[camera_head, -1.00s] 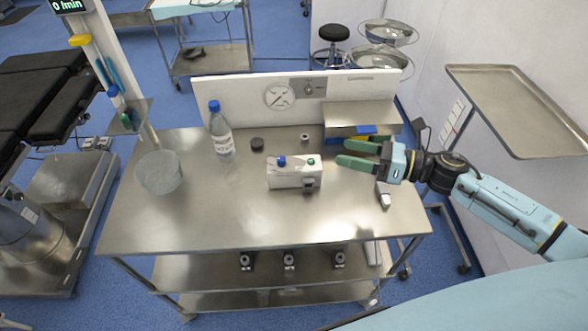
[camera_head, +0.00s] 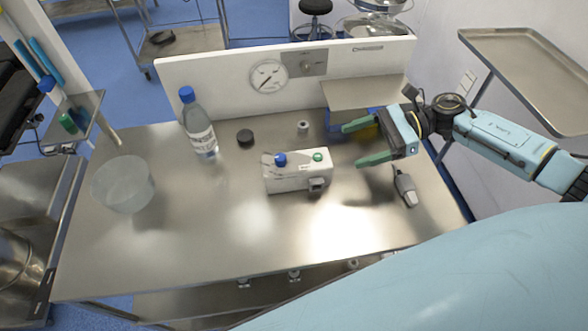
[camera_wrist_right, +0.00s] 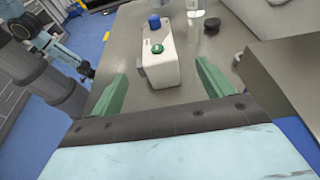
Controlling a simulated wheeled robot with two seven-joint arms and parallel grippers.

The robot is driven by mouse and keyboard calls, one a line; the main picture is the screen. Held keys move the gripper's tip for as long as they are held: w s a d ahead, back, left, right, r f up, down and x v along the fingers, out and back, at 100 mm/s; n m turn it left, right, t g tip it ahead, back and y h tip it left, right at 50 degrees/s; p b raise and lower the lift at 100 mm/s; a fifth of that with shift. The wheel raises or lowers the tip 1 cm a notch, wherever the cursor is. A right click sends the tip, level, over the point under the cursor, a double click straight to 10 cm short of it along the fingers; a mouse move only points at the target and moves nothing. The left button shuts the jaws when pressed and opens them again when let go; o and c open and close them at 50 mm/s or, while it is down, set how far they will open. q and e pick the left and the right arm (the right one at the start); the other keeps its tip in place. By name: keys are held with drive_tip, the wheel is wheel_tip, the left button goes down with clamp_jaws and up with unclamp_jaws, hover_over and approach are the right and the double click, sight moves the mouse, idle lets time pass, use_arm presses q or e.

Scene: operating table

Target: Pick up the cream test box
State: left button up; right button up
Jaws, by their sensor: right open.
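The cream test box (camera_head: 296,177) stands on the steel table, with a blue knob and a green knob on top and a dark grey part on its front right. My right gripper (camera_head: 350,143) is open and empty, to the right of the box, with its green fingers pointing left toward it. In the right wrist view the box (camera_wrist_right: 161,62) lies ahead, in line with the gap between the green fingers (camera_wrist_right: 160,82). The fingers do not touch it. My left gripper is not in view.
A bottle with a blue cap (camera_head: 199,128) and a clear bowl (camera_head: 123,184) stand to the left on the table (camera_head: 190,240). A black cap (camera_head: 245,137) lies behind the box. A small grey device (camera_head: 404,187) lies right. A white gauge panel (camera_head: 220,85) closes the back.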

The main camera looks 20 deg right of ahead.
sight(307, 159)
drive_tip(key=p+x, duration=0.1)
drive_tip(key=x, duration=0.5)
drive_tip(key=shift+s+a+r, duration=0.1)
drive_tip(key=shift+a, duration=0.55)
drive_tip(key=x, duration=0.2)
drive_tip(key=p+x, duration=0.1)
drive_tip(key=x, duration=0.2)
drive_tip(key=shift+f, duration=0.4)
drive_tip(key=c, duration=1.3)
drive_tip(key=shift+r, duration=0.1)
